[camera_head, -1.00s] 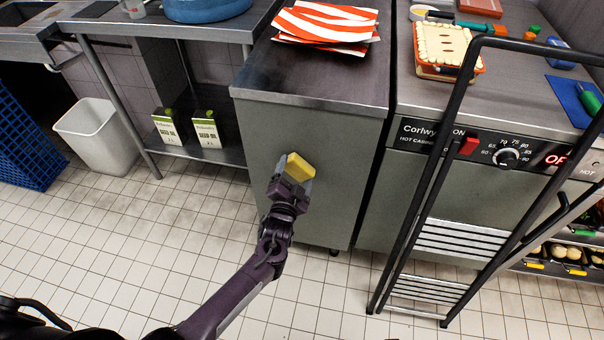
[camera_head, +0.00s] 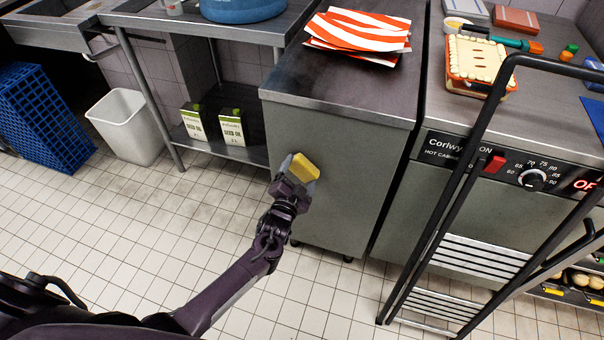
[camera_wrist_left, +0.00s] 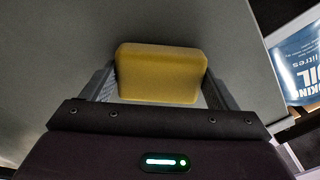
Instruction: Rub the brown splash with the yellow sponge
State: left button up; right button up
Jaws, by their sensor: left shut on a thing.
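The yellow sponge (camera_head: 304,167) is held in my left gripper (camera_head: 294,172), in front of the grey front panel of a steel cabinet (camera_head: 345,180). In the left wrist view the sponge (camera_wrist_left: 160,73) sits between the two fingers of the left gripper (camera_wrist_left: 160,90), with the grey panel behind it. I cannot tell whether the sponge touches the panel. No brown splash can be made out in either view. My right gripper is not in view.
Red-and-white striped sheets (camera_head: 358,36) lie on the cabinet top. A hot cabinet (camera_head: 450,205) with a black-framed trolley (camera_head: 440,200) before it stands at right. Oil cartons (camera_head: 233,127) stand on a low shelf, left. A white bin (camera_head: 127,125) stands beside. Tiled floor is clear.

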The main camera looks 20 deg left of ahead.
pick_arm(q)
jog(key=shift+s, duration=0.1)
jog(key=s+p, duration=0.3)
jog(key=s, duration=0.1)
jog(key=shift+r, duration=0.15)
jog(key=shift+s, duration=0.9)
jog(key=shift+a, duration=0.1)
jog(key=shift+p, duration=0.3)
jog(key=s+p, duration=0.1)
jog(key=s, duration=0.2)
